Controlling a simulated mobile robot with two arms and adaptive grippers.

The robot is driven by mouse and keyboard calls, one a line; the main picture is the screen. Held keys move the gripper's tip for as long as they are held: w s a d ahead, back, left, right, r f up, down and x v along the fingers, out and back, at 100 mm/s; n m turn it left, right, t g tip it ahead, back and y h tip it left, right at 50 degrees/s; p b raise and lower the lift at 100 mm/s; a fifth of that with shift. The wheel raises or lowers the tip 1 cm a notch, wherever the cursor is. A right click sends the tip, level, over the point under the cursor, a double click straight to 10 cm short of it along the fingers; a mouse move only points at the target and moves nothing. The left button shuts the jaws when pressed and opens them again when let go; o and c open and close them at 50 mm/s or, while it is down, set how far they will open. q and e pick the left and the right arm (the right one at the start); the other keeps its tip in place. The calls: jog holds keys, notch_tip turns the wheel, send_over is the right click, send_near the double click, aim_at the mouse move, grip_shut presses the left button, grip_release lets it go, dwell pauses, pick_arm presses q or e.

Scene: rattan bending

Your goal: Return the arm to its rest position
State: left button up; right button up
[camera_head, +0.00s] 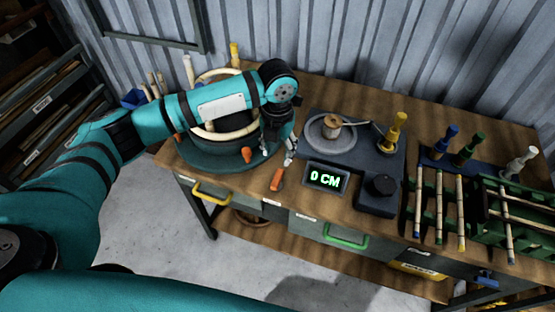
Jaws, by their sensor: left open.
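My left arm (190,112) is teal with black bands. It comes in from the left and reaches out over the workbench (245,190). My left gripper (278,152) points down at the front right of a round dark-teal bending fixture (205,160). It is open, and I see nothing between its fingers. Pale rattan rings (225,133) sit on the fixture, partly hidden behind my arm. An orange-handled tool (277,179) lies just beside the gripper; I cannot tell whether they touch. My right gripper is not in view.
A dark measuring device (350,150) with a spool and a "0 CM" display (326,179) stands right of the gripper. Farther right are a green rack (520,215) with rattan sticks and several colored clamps. A corrugated wall (330,40) closes the back. Shelves stand at left.

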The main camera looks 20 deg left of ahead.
pick_arm(q)
jog(key=shift+r, duration=0.3)
